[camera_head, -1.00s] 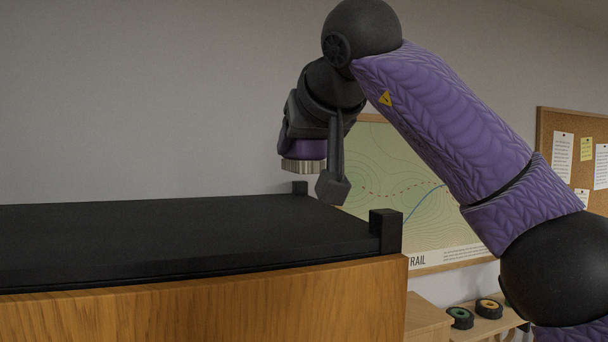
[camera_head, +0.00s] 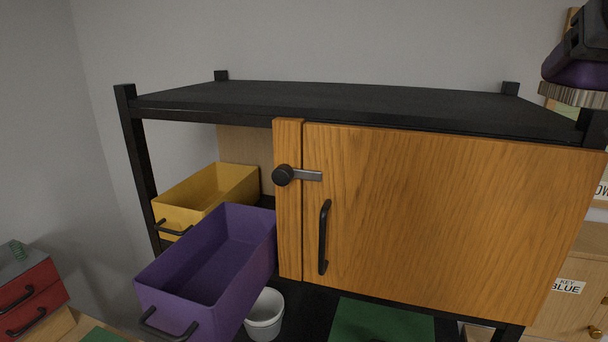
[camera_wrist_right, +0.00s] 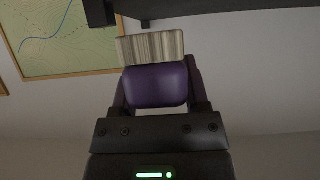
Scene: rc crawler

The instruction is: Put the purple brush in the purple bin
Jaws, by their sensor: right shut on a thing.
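My right gripper (camera_head: 585,52) is at the top right edge of the head view, partly cut off. It is shut on the purple brush (camera_head: 578,74), whose pale bristles point down. The brush also shows in the right wrist view (camera_wrist_right: 157,87), between the fingers, with its bristles at the far end. The purple bin (camera_head: 179,313) sticks out of the shelf at the lower left of the head view. Its top is open and its visible inside looks empty. The brush is far to the right of the bin and higher. My left gripper is not in view.
A black-topped shelf unit (camera_head: 340,100) spans the head view. Its wooden door (camera_head: 430,220) is closed, with a latch and handle. A yellow bin (camera_head: 205,190) is behind the purple one, and a white bucket (camera_head: 265,318) is below. Red drawers (camera_head: 30,290) stand at left.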

